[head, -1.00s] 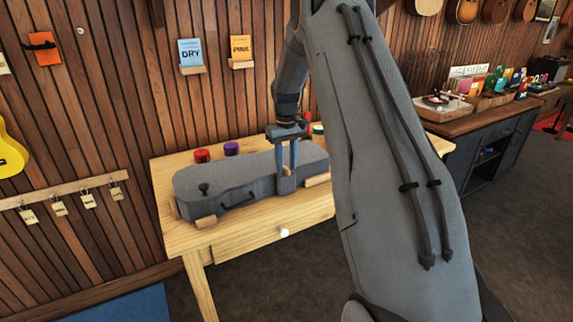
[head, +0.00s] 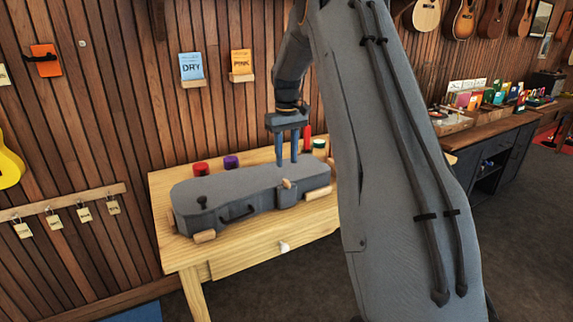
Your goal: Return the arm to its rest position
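My gripper (head: 287,162) points down above the grey instrument case (head: 232,195). Its two blue-grey fingers are apart, with a gap and nothing seen between them. The fingertips overlap the case's far edge in the head view and appear above its lid. My grey arm fills the right of centre and hides the table's right part. The case lies closed on the wooden table (head: 262,247), between small wooden blocks.
Red (head: 200,168) and purple (head: 231,162) jars stand behind the case. A red bottle (head: 307,139) and a green-labelled jar (head: 319,149) stand near my gripper. A plank wall lies behind; a dark counter (head: 505,155) stands at the right.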

